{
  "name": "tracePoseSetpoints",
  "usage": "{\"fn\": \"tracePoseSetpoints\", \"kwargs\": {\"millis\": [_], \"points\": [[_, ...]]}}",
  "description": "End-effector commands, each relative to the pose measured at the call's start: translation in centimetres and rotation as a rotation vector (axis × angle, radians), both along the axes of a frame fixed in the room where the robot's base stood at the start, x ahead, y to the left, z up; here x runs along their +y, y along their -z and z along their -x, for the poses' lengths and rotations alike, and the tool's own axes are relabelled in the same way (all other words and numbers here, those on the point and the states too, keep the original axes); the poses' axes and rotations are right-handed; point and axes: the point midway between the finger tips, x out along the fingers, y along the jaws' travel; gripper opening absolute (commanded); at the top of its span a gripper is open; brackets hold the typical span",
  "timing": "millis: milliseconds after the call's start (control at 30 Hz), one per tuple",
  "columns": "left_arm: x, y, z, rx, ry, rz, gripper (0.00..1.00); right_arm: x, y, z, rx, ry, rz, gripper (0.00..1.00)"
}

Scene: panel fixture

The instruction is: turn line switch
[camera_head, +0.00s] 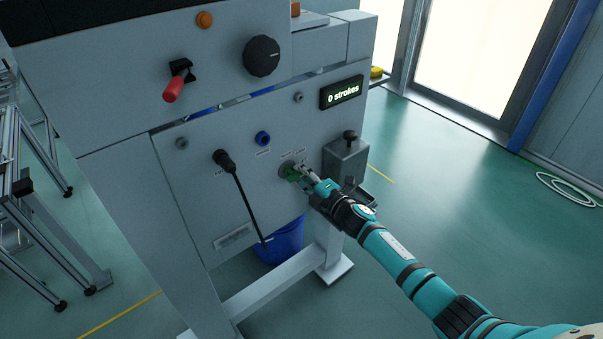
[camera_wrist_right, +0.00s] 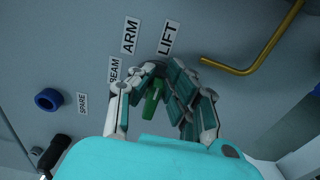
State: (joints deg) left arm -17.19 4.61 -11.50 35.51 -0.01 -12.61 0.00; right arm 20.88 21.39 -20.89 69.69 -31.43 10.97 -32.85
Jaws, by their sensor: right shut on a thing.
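The line switch has a green handle (camera_head: 292,174) on the lower grey panel, right of centre in the head view. In the right wrist view the green handle (camera_wrist_right: 151,104) sits between my fingers, below the labels BEAM, ARM and LIFT (camera_wrist_right: 168,38). My right gripper (camera_head: 303,177) reaches in from the lower right and is shut on the handle; in the right wrist view its fingers (camera_wrist_right: 157,92) are on both sides of it. The fingers hide part of the switch. My left gripper is not in view.
A black plug with a cable (camera_head: 226,161) and a blue socket (camera_head: 263,138) are left of the switch. A grey box with a black knob (camera_head: 346,160) stands close at the right. A brass bent rod (camera_wrist_right: 258,62) sticks out nearby. A display (camera_head: 342,93) reads "0 strokes".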

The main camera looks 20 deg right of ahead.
Motion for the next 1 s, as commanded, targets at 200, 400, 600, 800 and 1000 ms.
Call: {"fn": "tracePoseSetpoints", "kwargs": {"millis": [200,400,600,800,1000], "points": [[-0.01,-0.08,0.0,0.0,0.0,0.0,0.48,0.09,-0.8,-0.24,-0.005,-0.003,-0.03,0.0],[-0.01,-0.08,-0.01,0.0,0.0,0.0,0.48,0.07,-0.81,-0.24,-0.005,-0.002,-0.031,0.0],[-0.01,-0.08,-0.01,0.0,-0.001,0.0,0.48,0.05,-0.82,-0.25,-0.005,-0.002,-0.03,0.21],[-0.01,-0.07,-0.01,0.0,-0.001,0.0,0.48,0.03,-0.49,-0.16,0.0,-0.001,-0.026,0.35],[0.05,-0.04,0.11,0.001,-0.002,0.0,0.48,-0.07,-0.2,0.05,0.004,0.0,-0.023,0.35]]}}
